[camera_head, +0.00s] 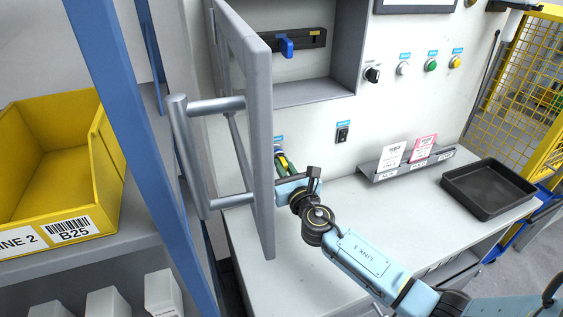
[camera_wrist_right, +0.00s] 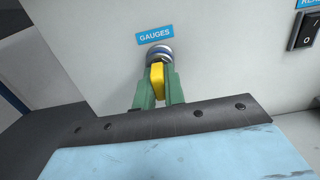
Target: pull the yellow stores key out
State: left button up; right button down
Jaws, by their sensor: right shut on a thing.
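The yellow key (camera_wrist_right: 157,82) sits at a round metal lock (camera_wrist_right: 159,54) under a blue label reading GAUGES in the right wrist view. My right gripper (camera_wrist_right: 157,92) has its green fingers on both sides of the key and is shut on it. The key's tip is at the lock; how deep it sits I cannot tell. In the head view the key (camera_head: 284,162) shows as a small yellow spot between the fingers, partly behind the open door's edge. My left gripper is not in view.
A grey cabinet door (camera_head: 258,130) with a bar handle stands open just left of my right gripper. A rocker switch (camera_head: 342,132), a card holder (camera_head: 410,163) and a black tray (camera_head: 488,188) are to the right. A yellow bin (camera_head: 98,165) stands at left.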

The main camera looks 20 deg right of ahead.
jog(key=shift+s, duration=0.1)
jog(key=shift+s+f, duration=0.1)
jog(key=shift+s, duration=1.1)
jog(key=shift+s+a+p, duration=0.15)
jog(key=shift+s+p, duration=0.2)
jog(key=shift+s, duration=0.8)
jog(key=shift+s+f, duration=0.1)
send_near(286, 169)
jog(key=shift+s+a+f, duration=0.1)
jog(key=shift+s, duration=0.3)
